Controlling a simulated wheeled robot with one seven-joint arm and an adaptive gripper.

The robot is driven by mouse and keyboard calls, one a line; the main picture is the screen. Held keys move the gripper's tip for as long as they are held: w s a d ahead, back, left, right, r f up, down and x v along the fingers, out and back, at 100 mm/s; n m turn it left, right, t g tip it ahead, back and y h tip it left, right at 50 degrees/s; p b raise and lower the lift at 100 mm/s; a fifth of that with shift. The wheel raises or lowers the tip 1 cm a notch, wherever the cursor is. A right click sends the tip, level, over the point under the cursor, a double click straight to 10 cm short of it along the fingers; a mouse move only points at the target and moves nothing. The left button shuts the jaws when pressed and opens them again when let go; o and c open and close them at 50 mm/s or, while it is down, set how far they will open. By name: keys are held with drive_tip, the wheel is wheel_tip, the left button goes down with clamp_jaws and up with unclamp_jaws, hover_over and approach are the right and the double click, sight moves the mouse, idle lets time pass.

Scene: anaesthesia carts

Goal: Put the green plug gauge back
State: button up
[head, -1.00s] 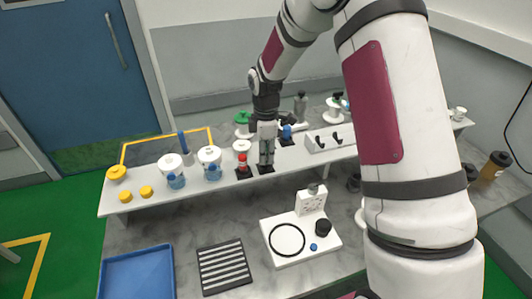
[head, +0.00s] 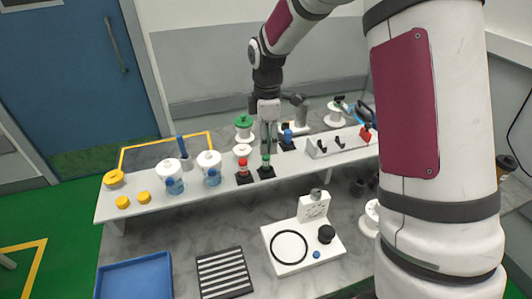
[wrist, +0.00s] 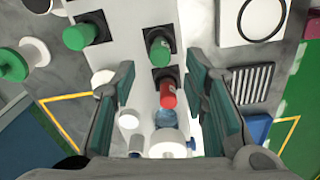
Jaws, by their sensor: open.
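The green plug gauge (head: 266,162) stands upright on a black square base (head: 266,172) on the white shelf. It also shows in the wrist view (wrist: 159,50), ahead of the fingertips. My gripper (head: 268,142) is open and empty, behind and above the gauge and apart from it. In the wrist view its fingers (wrist: 163,78) are spread wide, and a red plug gauge (wrist: 167,93) shows between them. The red gauge (head: 243,166) stands on its own black base left of the green one.
White jars with blue parts (head: 209,166) and yellow caps (head: 114,179) stand left on the shelf. A green-topped spool (head: 244,126) is behind. A white fixture (head: 303,250), striped rack (head: 223,272) and blue tray (head: 134,278) lie in front.

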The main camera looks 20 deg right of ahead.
drive_tip(key=s+r+m+t, duration=0.3)
drive_tip(key=s+r+m, duration=0.4)
drive_tip(key=s+r, duration=0.8)
drive_tip(key=s+r+m+t, duration=0.2)
drive_tip(key=s+r+m, duration=0.1)
drive_tip(key=s+m, duration=0.6)
drive_tip(key=s, duration=0.3)
drive_tip(key=shift+s+r+t+b, duration=0.2)
drive_tip(key=shift+s+t+b, duration=0.1)
drive_tip(key=shift+s+b, duration=0.1)
